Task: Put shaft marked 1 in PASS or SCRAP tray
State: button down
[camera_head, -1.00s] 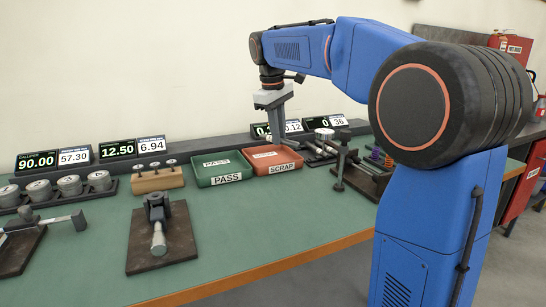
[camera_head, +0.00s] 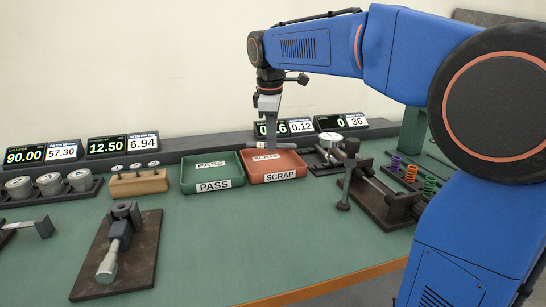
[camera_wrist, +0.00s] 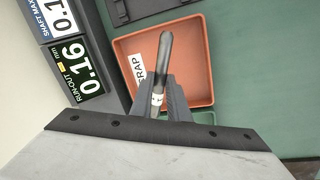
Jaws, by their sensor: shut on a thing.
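My gripper (camera_head: 267,143) is over the SCRAP tray (camera_head: 294,177), pointing down. In the wrist view my gripper (camera_wrist: 158,98) is shut on a slim grey metal shaft (camera_wrist: 164,62) with a small white mark near the jaws; the mark is too small to read. The shaft lies across the view of the orange SCRAP tray (camera_wrist: 196,60), whose floor label it partly covers. I cannot tell the exact gap between shaft and tray floor. The green PASS tray (camera_head: 212,186) stands directly left of the SCRAP tray and looks empty.
The run-out display (camera_wrist: 82,73) reads 0.16 mm; the shaft-max card beside it (camera_head: 300,126) reads 0.12. A dial-gauge fixture (camera_head: 330,145) stands close right of the SCRAP tray, with a post stand (camera_head: 346,180).

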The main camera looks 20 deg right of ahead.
aim_at(272, 165)
jog(key=shift+f, duration=2.65)
jog(key=shift+f, duration=0.1)
jog(key=c, duration=2)
grip_release()
jog(key=r, duration=0.4)
jog(key=s+r, duration=0.1)
jog(key=r, duration=0.3)
jog(key=s+a+r, duration=0.1)
jog(key=r, duration=0.3)
jog(key=shift+s, duration=0.1)
